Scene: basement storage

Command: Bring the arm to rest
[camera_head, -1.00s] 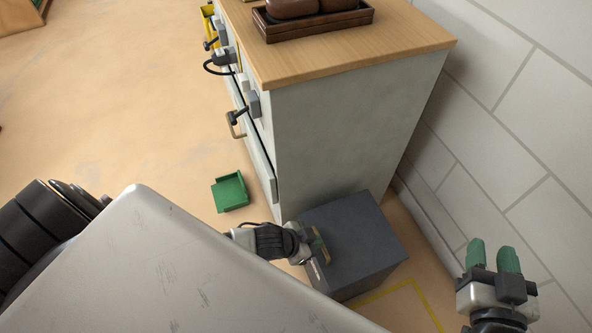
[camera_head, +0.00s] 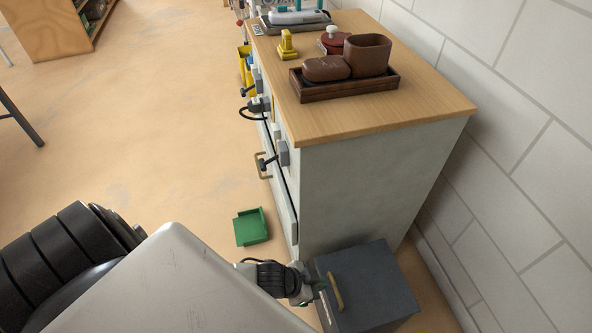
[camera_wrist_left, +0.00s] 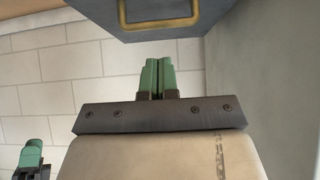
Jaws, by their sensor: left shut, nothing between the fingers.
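My left gripper (camera_head: 320,284) is beside the dark grey box (camera_head: 372,285), close to the brass handle (camera_head: 336,292) on its face. In the left wrist view its green fingers (camera_wrist_left: 159,78) are together with nothing between them. The box (camera_wrist_left: 205,18) and its handle (camera_wrist_left: 160,22) show just beyond the fingertips, with a gap between. Part of my right gripper (camera_wrist_left: 33,155) shows at the lower left of the wrist view; its opening is unclear. It is out of the head view.
A cabinet (camera_head: 375,190) with a wooden top stands behind the box, carrying a brown tray (camera_head: 350,90). A block wall (camera_head: 510,170) closes the right side. The floor at left is largely open.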

